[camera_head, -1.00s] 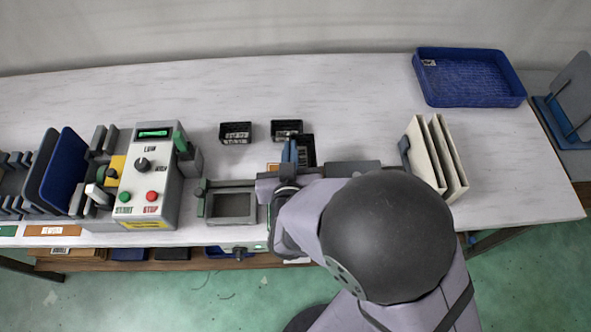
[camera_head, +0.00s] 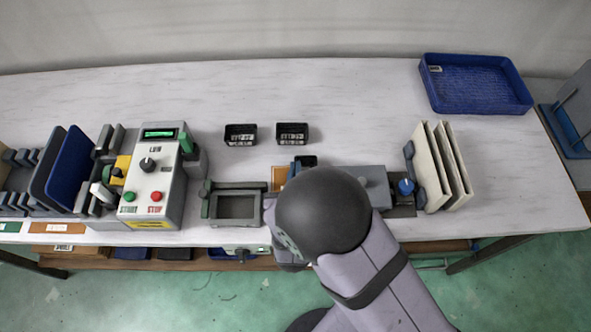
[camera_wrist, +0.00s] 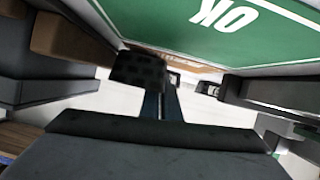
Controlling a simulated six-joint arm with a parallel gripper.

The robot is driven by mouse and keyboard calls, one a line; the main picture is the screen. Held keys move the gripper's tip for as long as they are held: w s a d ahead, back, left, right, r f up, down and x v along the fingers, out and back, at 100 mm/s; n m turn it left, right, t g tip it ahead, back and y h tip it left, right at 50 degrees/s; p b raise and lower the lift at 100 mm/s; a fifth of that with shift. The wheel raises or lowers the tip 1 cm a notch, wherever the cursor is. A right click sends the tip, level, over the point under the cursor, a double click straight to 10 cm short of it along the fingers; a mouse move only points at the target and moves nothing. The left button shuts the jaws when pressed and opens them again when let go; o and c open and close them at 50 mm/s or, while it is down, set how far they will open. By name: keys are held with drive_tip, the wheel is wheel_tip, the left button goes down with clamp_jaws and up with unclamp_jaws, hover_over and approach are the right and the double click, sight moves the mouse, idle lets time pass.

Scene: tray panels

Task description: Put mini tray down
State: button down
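A small black mini tray (camera_head: 307,160) shows at the tip of my gripper (camera_head: 295,167) in the head view, mostly hidden by my arm. In the wrist view, the two blue-grey fingers of my gripper (camera_wrist: 161,106) are close together, and a dark textured block, apparently the mini tray (camera_wrist: 138,69), is at their tips. My gripper appears shut on it. Whether its underside touches a surface is hidden. Two other black mini trays, one on the left (camera_head: 240,135) and one on the right (camera_head: 292,134), stand apart on the white table behind.
A green OK panel (camera_wrist: 205,25) is close by in the wrist view. A grey frame (camera_head: 237,207) and a control box (camera_head: 153,180) are to the left. Cream panels (camera_head: 436,170) and a blue tray (camera_head: 475,84) are to the right. The back of the table is clear.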

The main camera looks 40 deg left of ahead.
drive_tip(key=shift+f, duration=0.25)
drive_tip(key=shift+f, duration=0.15)
drive_tip(key=c, duration=2)
unclamp_jaws()
drive_tip(key=shift+r, duration=0.3)
drive_tip(key=b+v, duration=0.1)
drive_tip(key=v, duration=1.1)
drive_tip(key=shift+w+r, duration=0.1)
